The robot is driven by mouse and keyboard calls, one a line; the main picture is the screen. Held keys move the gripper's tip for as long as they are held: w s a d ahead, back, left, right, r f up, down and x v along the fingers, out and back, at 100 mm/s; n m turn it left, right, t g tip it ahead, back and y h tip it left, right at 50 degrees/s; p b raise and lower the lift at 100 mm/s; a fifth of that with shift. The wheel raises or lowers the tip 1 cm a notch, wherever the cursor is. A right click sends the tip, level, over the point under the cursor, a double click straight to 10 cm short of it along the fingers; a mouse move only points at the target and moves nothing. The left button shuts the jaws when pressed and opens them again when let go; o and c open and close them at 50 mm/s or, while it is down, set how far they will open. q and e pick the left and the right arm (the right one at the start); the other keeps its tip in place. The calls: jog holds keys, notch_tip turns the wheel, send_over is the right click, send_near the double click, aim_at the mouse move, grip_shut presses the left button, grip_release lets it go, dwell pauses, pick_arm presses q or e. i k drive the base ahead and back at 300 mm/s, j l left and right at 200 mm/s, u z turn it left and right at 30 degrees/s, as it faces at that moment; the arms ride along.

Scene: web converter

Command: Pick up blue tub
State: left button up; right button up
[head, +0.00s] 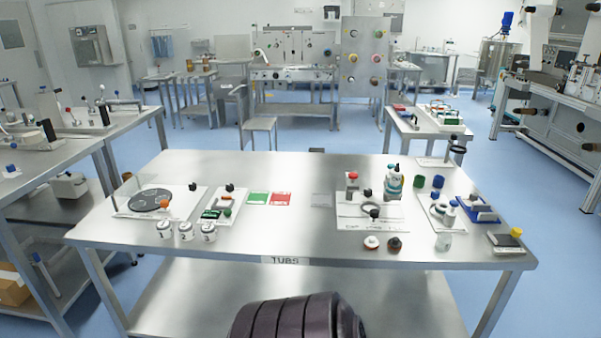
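A small dark blue tub (438,181) stands at the back right of the steel table (265,220) in front of me. It is just right of a small green tub (419,182), close beside it. Neither of my grippers is in view.
A blue tray (482,215) sits in front of the blue tub. The middle of the table is mostly clear. A side bench (40,160) stands left.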

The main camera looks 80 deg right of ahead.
aim_at(438, 182)
jog(key=k+j+z, duration=0.1)
jog(key=z, duration=3.4)
